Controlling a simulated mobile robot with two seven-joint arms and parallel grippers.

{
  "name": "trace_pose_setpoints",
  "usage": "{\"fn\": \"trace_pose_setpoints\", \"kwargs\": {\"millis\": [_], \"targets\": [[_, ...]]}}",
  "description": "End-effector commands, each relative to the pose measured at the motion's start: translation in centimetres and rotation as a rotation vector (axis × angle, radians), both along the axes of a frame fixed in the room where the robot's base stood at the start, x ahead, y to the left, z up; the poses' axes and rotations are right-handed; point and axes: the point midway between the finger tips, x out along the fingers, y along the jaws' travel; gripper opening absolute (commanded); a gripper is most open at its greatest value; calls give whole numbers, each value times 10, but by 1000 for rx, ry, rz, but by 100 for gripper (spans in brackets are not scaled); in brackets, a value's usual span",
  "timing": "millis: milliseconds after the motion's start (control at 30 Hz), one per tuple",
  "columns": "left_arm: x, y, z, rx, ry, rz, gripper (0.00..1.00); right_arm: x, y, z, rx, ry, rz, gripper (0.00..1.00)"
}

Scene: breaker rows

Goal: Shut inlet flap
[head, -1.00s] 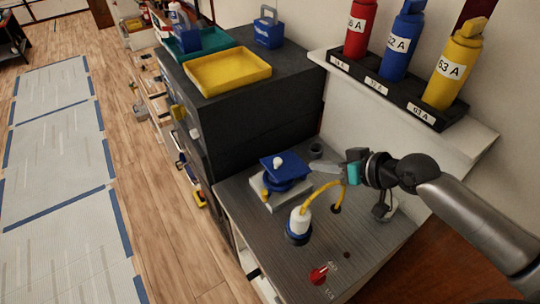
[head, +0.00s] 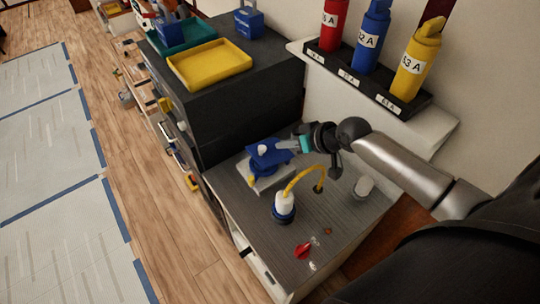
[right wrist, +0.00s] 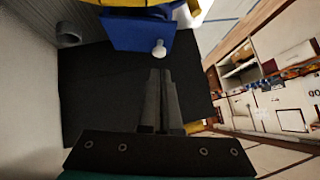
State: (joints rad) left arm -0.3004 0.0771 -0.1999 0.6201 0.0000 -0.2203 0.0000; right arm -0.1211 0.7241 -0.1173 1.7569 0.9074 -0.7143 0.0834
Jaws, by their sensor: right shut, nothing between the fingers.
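The inlet flap appears to be the blue plate (head: 258,155) with a small white knob, on a blue body over a pale base on the grey worktop. In the right wrist view the blue plate (right wrist: 135,35) is seen ahead, with its round white knob (right wrist: 159,48) just beyond my fingertips. My right gripper (head: 285,146) comes from the right, its fingers close to the plate's right side. In the right wrist view the fingers (right wrist: 157,75) are together and empty; contact with the plate cannot be told. My left gripper is not in view.
A white plug-like part (head: 284,203) with a yellow hose stands in front of the flap. A red lever (head: 303,250) is near the worktop's front. A dark cabinet with a yellow tray (head: 212,64) stands behind. Labelled bottles (head: 415,50) sit on a shelf above.

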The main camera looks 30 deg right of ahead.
Motion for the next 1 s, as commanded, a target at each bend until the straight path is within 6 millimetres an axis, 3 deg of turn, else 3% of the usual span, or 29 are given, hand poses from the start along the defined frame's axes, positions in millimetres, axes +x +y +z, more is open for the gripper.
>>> {"fn": "trace_pose_setpoints", "kwargs": {"millis": [333,600,1000], "targets": [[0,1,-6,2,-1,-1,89,37,16,-36,2,-2,0,0],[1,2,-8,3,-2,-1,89,34,24,-69,1,0,-1,0],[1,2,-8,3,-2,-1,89,34,26,-74,-1,0,1,0]]}}
